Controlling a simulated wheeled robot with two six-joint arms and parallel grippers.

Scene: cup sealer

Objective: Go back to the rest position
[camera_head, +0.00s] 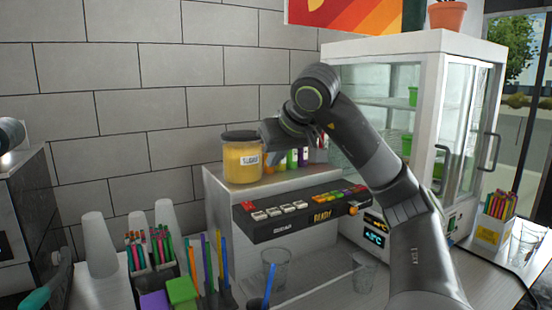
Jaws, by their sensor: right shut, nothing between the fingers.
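My right arm rises from the lower right and bends back to the left at its elbow. My right gripper (271,137) is at the end of it, seen small and partly hidden by its own wrist. It is shut and empty, just right of the lidded yellow jar (242,160) in the picture; I cannot tell if they touch. The jar stands upright on the cup sealer machine (222,201). The black button panel (297,213) on the machine's front reads "READY". My left gripper is not in view.
Small coloured bottles (292,159) stand behind the gripper. A glass-door cabinet (465,125) stands behind my right arm. Clear cups (276,268) stand below the panel. Stacked cups (100,245), straws and pens (160,243) crowd the lower left. A straw box (490,233) and a glass (526,243) are at right.

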